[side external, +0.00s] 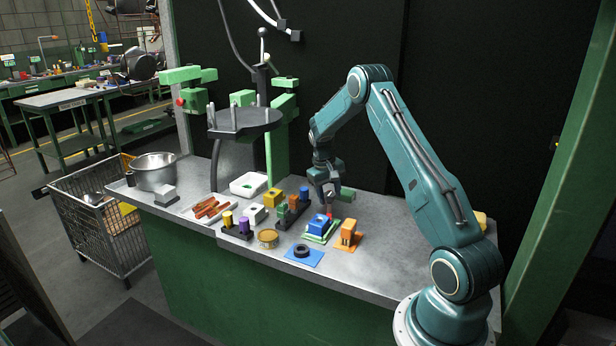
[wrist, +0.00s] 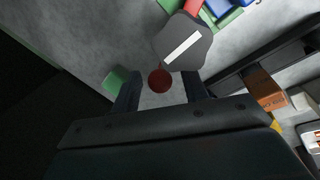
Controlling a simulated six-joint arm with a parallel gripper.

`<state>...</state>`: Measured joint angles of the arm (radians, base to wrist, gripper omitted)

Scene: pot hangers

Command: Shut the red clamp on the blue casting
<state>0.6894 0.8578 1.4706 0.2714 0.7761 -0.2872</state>
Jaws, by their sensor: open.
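The blue casting (side external: 317,224) sits on a green and white fixture on the bench. The red clamp (side external: 330,214) shows as a small red part beside it, just below my gripper (side external: 328,192). In the wrist view, a red round knob (wrist: 159,80) lies between the two spread fingers of my gripper (wrist: 161,84). A grey plate with a white bar (wrist: 184,46) is just beyond the knob, with a red part (wrist: 193,6) and the blue casting (wrist: 215,7) at the top edge. My gripper is open. Whether a finger touches the knob I cannot tell.
An orange block (side external: 347,233) stands right of the fixture. A black ring on a blue plate (side external: 303,252) and a brass tin (side external: 268,238) are in front. Several blocks in dark holders (side external: 292,210) stand to the left. A green block (side external: 347,195) lies behind my gripper.

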